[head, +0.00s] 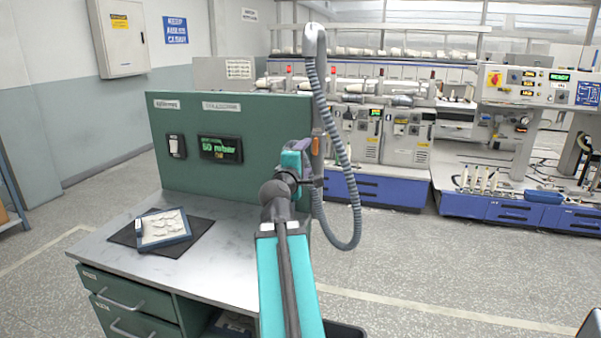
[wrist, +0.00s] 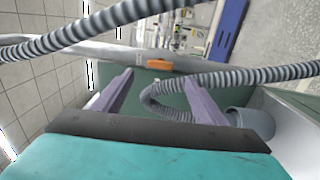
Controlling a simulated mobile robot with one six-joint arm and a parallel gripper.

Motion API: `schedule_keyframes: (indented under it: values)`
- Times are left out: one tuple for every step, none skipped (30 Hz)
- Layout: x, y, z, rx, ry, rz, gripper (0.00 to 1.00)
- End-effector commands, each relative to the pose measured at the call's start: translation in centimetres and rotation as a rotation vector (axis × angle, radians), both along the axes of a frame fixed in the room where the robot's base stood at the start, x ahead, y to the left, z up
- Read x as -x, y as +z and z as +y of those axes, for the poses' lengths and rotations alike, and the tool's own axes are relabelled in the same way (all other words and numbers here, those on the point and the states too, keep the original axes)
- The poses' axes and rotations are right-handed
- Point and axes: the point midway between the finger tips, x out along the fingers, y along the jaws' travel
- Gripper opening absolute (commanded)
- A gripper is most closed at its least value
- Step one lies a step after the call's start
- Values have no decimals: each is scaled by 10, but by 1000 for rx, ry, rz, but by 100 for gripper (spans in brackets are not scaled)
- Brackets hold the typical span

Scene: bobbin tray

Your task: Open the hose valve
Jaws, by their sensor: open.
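The hose valve shows as a small orange handle (head: 316,146) on a grey upright pipe (head: 317,115) at the right edge of the green panel. In the wrist view the orange handle (wrist: 159,64) lies along the pipe (wrist: 128,55), just beyond and between my fingertips. My gripper (wrist: 158,77) is open, one finger on each side of the handle's line, with nothing held. In the head view my gripper (head: 308,162) is beside the pipe, a little below the handle, partly hidden by my arm. I cannot tell whether a finger touches the pipe.
A ribbed grey hose (head: 343,165) loops from the pipe top down its right side; it also passes close to my right finger in the wrist view (wrist: 240,78). The green panel (head: 230,115) stands behind the workbench (head: 110,255), which holds a tray (head: 164,243). Open floor lies right.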

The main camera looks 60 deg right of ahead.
Motion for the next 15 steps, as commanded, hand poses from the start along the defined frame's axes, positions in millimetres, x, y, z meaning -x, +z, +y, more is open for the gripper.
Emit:
schedule_keyframes:
  values:
    - [0, -3, 1, 2, 0, -2, 66]
    - [1, -3, 2, 2, -1, -1, 66]
    - [1, -3, 3, 1, -1, 0, 66]
    - [1, -3, 4, 1, -1, -1, 66]
    - [1, -3, 4, 1, -1, -1, 66]
    - [1, -3, 5, 1, -1, -1, 66]
    - [2, -3, 6, 2, 0, -1, 66]
    - [2, -3, 7, 2, 0, -1, 66]
    - [2, -3, 8, 2, 0, -2, 66]
    - [2, -3, 8, 0, 0, -2, 66]
    - [3, -3, 9, 1, 0, -1, 66]
    - [3, -3, 10, 0, 0, 0, 66]
    - [3, -3, 11, 1, 0, 0, 66]
    - [4, -3, 12, 1, 0, 0, 66]
    - [4, -3, 13, 1, 1, -1, 66]
